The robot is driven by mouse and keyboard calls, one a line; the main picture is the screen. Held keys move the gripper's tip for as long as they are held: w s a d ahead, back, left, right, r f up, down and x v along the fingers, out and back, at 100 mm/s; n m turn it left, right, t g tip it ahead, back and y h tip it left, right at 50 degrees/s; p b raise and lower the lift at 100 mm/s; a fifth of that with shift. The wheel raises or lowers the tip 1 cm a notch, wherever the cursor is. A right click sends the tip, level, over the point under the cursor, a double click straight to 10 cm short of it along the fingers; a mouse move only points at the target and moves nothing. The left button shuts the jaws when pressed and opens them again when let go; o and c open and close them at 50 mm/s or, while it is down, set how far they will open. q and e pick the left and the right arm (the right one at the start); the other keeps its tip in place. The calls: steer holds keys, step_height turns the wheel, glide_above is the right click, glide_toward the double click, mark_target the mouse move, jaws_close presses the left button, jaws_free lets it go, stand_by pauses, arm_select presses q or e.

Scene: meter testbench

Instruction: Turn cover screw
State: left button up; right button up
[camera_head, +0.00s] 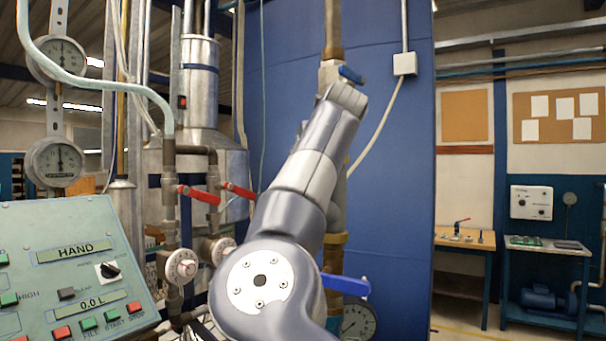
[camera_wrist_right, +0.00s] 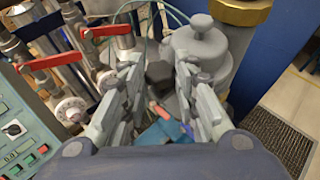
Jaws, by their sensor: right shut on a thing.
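My right gripper (camera_wrist_right: 162,70) is in the right wrist view, with its two fingers apart around a dark grey part (camera_wrist_right: 160,74). It is shut on this part, which is partly hidden; I cannot tell for sure whether it is the cover screw. A round grey housing with a small knob on top (camera_wrist_right: 199,45) stands just beyond the right finger, beside a vertical pipe with a brass collar. In the head view my right arm covers the middle of the picture, and the gripper and the work spot are hidden. My left gripper is not in view.
Red-handled valves (camera_head: 197,193) and round white-faced fittings (camera_head: 182,267) stand left of my arm. A green control panel (camera_head: 75,262) is at the lower left. A blue lever (camera_head: 345,285) and a gauge (camera_head: 358,320) sit close to the arm. Workbenches (camera_head: 545,247) stand far right.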

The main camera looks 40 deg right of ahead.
stand_by(0.4)
steer(key=o, duration=1.1)
steer(key=shift+c, duration=0.2)
steer(key=shift+s, duration=0.1)
steer(key=v, duration=1.1)
steer(key=shift+s+r, duration=0.2)
steer(key=shift+s, duration=0.2)
steer(key=shift+d, duration=0.1)
